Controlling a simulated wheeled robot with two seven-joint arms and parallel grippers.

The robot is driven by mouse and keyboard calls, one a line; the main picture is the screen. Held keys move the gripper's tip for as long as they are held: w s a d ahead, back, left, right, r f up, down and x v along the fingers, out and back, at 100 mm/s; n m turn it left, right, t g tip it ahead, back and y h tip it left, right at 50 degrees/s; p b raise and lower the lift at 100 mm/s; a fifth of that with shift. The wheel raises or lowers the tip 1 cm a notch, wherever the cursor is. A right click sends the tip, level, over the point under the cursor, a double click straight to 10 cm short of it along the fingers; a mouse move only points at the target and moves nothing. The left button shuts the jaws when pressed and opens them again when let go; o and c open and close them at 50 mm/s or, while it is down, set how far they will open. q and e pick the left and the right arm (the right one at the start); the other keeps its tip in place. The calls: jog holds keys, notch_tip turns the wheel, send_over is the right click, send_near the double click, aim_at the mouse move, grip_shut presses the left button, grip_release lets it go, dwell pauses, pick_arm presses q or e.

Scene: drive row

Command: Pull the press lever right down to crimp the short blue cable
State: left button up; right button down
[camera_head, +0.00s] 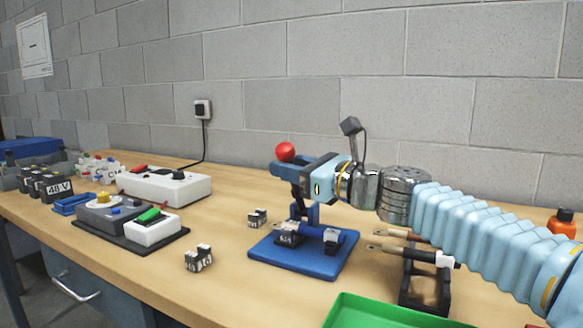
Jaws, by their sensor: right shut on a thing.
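The press stands on a blue base plate (280,262) on the bench. Its lever ends in a red ball knob (285,151), raised well above the base. My right gripper (283,168) comes in from the right and is shut on the lever just below the knob; its fingers hide much of the lever. My left gripper is out of view.
A green tray (385,314) lies in front.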

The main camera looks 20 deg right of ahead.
jog(key=c, duration=1.2)
grip_release()
jog(key=shift+s+a+r, duration=0.2)
jog(key=shift+a, duration=0.25)
jog(key=shift+o, duration=0.6)
jog(key=shift+s+a+r, duration=0.1)
jog(key=shift+r, duration=0.05)
jog(key=shift+d, duration=0.2)
jog(key=shift+s+d, duration=0.1)
jog(key=shift+s, duration=0.05)
jog(key=v, duration=1.3)
jog(key=shift+b, duration=0.35)
jog(key=shift+d, duration=0.1)
